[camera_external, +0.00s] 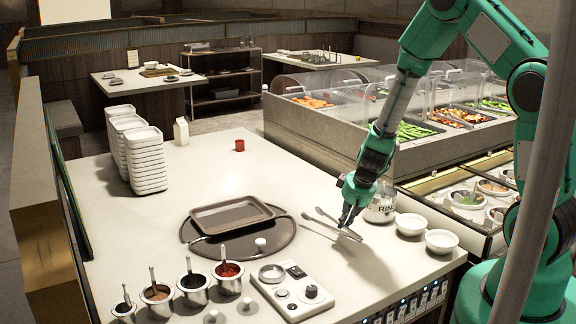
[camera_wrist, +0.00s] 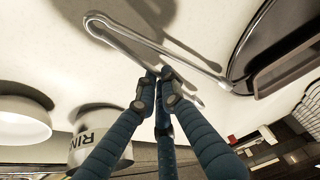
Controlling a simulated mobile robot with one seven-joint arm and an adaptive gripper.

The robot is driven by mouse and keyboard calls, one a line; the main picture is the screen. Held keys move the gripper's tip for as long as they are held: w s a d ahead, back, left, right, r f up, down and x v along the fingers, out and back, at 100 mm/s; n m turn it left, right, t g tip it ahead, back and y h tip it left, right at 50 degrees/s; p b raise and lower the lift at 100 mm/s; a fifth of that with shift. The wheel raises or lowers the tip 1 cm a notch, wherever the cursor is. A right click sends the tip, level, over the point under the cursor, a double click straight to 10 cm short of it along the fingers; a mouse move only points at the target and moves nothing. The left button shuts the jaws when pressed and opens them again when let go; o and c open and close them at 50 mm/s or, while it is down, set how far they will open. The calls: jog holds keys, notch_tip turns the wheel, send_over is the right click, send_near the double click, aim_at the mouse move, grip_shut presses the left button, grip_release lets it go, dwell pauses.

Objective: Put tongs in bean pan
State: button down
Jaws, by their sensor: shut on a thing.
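The silver tongs (camera_external: 328,225) are at the right part of the white counter, one leg at my gripper (camera_external: 346,222). My gripper is shut on that leg; the wrist view shows its fingertips (camera_wrist: 160,74) closed there. The tongs' bent end (camera_wrist: 95,19) is at the upper left of the wrist view and the other leg spreads to the right. They appear at or just above the counter; I cannot tell which. A pan of green beans (camera_external: 414,131) is in the glass-covered food bar behind my arm. Other green pans (camera_external: 492,104) show further right.
A brown tray (camera_external: 231,216) is to the left. The clear guard (camera_external: 342,99) covers the bar's far side.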

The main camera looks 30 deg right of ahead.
aim_at(232, 198)
dwell(0.8)
jog(key=w+a+n, duration=0.1)
jog(key=w+a, duration=0.1)
jog(key=w, duration=0.3)
jog(key=w+a+n+y+b, duration=0.1)
jog(key=w+a+n, duration=0.1)
jog(key=w, duration=0.4)
jog(key=w+a+r+n+y, duration=0.1)
jog(key=w+a+n, duration=0.1)
jog(key=w+a, duration=0.2)
jog(key=shift+w+a+b, duration=0.15)
jog(key=shift+w+b, duration=0.25)
jog(key=shift+w, duration=0.45)
jog(key=w+a+n, duration=0.2)
jog(key=w, duration=0.2)
jog(key=w+a+n+g+y+b, duration=0.1)
jog(key=w+a+n, duration=0.1)
jog(key=w, duration=0.2)
jog(key=w+a+r+n+g+y+b, duration=0.1)
jog(key=w+a+n, duration=0.1)
jog(key=w+a, duration=0.1)
jog(key=shift+w+r, duration=0.1)
jog(key=shift+w, duration=0.65)
jog(key=shift+w+a+r+n, duration=0.2)
jog(key=shift+w+a+n, duration=0.25)
jog(key=shift+w+n, duration=0.2)
jog(key=shift+w, duration=0.1)
